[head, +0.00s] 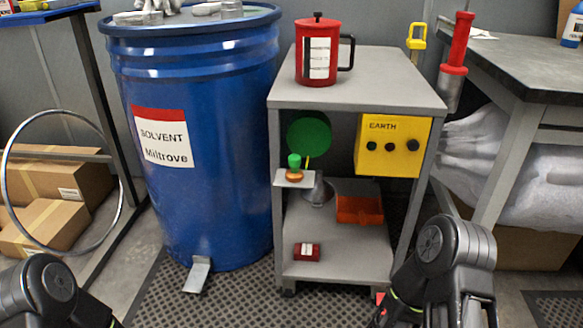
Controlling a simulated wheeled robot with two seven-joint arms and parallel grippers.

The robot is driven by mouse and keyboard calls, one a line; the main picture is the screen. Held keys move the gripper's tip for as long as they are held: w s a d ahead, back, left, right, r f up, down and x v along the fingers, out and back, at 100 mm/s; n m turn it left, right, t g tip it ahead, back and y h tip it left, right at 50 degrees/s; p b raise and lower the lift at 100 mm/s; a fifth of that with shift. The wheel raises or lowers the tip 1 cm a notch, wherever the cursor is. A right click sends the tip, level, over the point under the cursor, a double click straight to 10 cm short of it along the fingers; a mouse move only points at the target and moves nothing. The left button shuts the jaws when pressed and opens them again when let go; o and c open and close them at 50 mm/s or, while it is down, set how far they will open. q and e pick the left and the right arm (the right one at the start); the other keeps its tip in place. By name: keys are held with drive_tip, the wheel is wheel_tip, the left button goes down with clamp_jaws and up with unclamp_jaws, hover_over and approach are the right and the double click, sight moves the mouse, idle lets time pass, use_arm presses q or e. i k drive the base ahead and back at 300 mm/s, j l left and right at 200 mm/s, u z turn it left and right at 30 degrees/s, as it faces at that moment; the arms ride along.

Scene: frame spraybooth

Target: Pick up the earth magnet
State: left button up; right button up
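No part is labelled as the earth magnet. A yellow box (394,146) marked EARTH, with several black knobs or sockets, is fixed to the upper right front of the grey cart (362,85). A small piece with a green top and orange base (294,168) sits on a small bracket at the cart's left. I cannot tell whether it is the magnet. A yellow clip-like thing (416,38) and a red-handled tool with a grey end (457,55) show behind the cart's right side. My arms show at the bottom left and right corners; neither gripper's fingers are visible.
A red can (316,52) stands on the cart top. An orange tray (359,210) and a small red item (307,251) are on its lower shelf. A blue solvent drum (225,130) stands left of the cart; a workbench (515,65) stands right.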

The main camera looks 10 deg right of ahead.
sight(294, 174)
drive_tip(key=i+j, duration=0.55)
drive_tip(key=z, duration=1.6)
